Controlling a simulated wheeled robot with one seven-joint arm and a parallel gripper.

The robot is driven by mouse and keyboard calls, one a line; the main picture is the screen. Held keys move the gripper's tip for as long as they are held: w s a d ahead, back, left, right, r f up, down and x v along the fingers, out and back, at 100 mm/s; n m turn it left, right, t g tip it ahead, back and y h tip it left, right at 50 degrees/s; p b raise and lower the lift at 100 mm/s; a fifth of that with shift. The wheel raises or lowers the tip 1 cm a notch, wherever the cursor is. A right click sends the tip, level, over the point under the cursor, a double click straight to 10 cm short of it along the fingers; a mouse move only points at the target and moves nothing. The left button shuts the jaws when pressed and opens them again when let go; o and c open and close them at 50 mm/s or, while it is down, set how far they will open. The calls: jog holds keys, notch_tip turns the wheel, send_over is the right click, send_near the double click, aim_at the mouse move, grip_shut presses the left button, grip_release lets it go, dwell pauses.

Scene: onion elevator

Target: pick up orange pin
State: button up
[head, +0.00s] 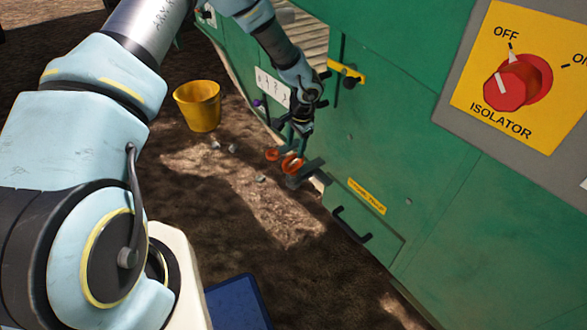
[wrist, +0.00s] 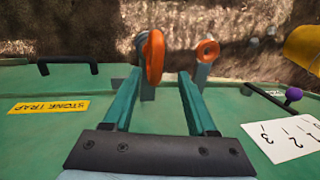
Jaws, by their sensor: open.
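Two orange ring-shaped pin heads show at the green machine's edge. The nearer orange pin (wrist: 154,56) is at the left of the pair in the wrist view; it also shows in the head view (head: 292,163). The other orange pin (wrist: 208,50) sits to its right on a grey piece, and is the left one in the head view (head: 271,154). My gripper (wrist: 161,76) is open. The nearer ring appears between its teal fingertips, closer to the left finger. I cannot tell whether they touch. In the head view my gripper (head: 301,128) is small and dark just above the rings.
The green machine (head: 400,130) carries a stone trap label (wrist: 48,107), a black handle (wrist: 68,66), a numbered white card (wrist: 283,138) and a purple knob (wrist: 293,95). A yellow bucket (head: 197,106) and grey stones (head: 233,148) are on the dirt ground. An isolator switch (head: 517,83) is at right.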

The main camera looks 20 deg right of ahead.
aim_at(295, 155)
jog(key=f, duration=0.5)
jog(key=shift+w+f+b, duration=0.15)
jog(key=shift+w+b, duration=0.1)
jog(key=shift+b, duration=0.05)
grip_shut()
dwell(0.4)
